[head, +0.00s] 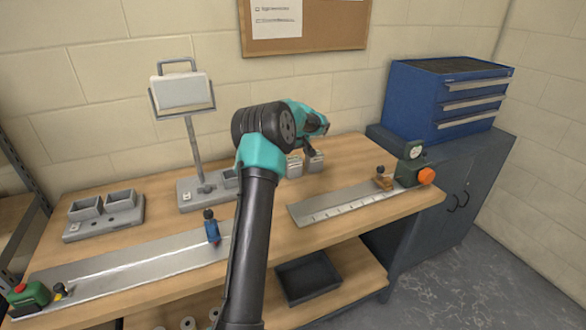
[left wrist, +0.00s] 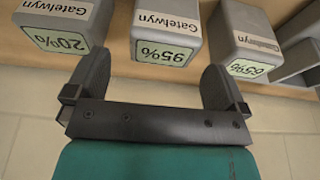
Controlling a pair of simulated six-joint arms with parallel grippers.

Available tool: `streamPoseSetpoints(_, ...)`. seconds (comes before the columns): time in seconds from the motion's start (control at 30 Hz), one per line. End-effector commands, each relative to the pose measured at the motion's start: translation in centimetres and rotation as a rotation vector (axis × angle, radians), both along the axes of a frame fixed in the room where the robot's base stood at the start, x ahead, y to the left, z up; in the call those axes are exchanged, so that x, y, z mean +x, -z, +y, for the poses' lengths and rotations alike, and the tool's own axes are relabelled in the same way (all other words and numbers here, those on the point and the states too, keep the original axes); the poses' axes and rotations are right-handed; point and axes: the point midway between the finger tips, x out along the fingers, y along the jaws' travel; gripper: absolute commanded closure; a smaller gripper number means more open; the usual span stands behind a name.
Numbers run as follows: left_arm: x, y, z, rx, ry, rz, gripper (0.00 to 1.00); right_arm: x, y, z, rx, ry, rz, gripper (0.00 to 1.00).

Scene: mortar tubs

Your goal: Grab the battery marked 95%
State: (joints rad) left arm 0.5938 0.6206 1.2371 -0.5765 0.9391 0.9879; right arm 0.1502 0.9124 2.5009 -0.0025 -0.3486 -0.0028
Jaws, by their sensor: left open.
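The battery marked 95% (left wrist: 166,22) is a grey block with a white "Gatelwyn" label and a green display. It stands in the middle of the left wrist view, its text upside down. A 20% battery (left wrist: 57,22) is to its left and a 65% battery (left wrist: 245,38) to its right. My left gripper (left wrist: 154,75) is open and empty, its fingers spread to either side of the 95% battery's near end, not closed on it. In the head view my left gripper (head: 312,148) is at the grey batteries (head: 316,162), partly hiding them; their markings are unreadable there.
The wooden bench (head: 160,223) carries a double-bin holder (head: 104,213), a lamp-like stand (head: 193,140), a long metal rail (head: 130,268) with a blue slider (head: 212,230), and a ruler rail (head: 340,203) with an orange knob (head: 426,176). A blue drawer chest (head: 420,105) stands behind right.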

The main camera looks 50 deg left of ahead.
Motion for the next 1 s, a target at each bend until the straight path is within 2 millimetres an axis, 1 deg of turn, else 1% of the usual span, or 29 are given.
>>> streamPoseSetpoints(0.07,0.0,0.2,0.0,0.000,0.000,0.001,0.00,0.0,0.0,0.0,0.000,0.000,0.000,0.24)
streamPoseSetpoints(0.17,-0.1,0.9,0.1,-0.001,0.000,0.003,0.00,0.0,0.0,0.0,0.000,0.000,0.000,0.24)
streamPoseSetpoints(0.4,-0.1,4.1,0.6,-0.001,0.001,0.001,0.00,0.0,0.0,0.0,0.000,0.000,0.000,0.24)
streamPoseSetpoints(0.5,-0.1,4.9,0.8,-0.001,0.000,0.000,0.00,0.0,0.0,0.0,0.000,0.000,0.000,0.24)
streamPoseSetpoints(1.0,0.0,5.1,0.9,0.000,0.001,-0.001,0.00,0.0,0.0,0.0,0.000,0.000,0.000,0.24)
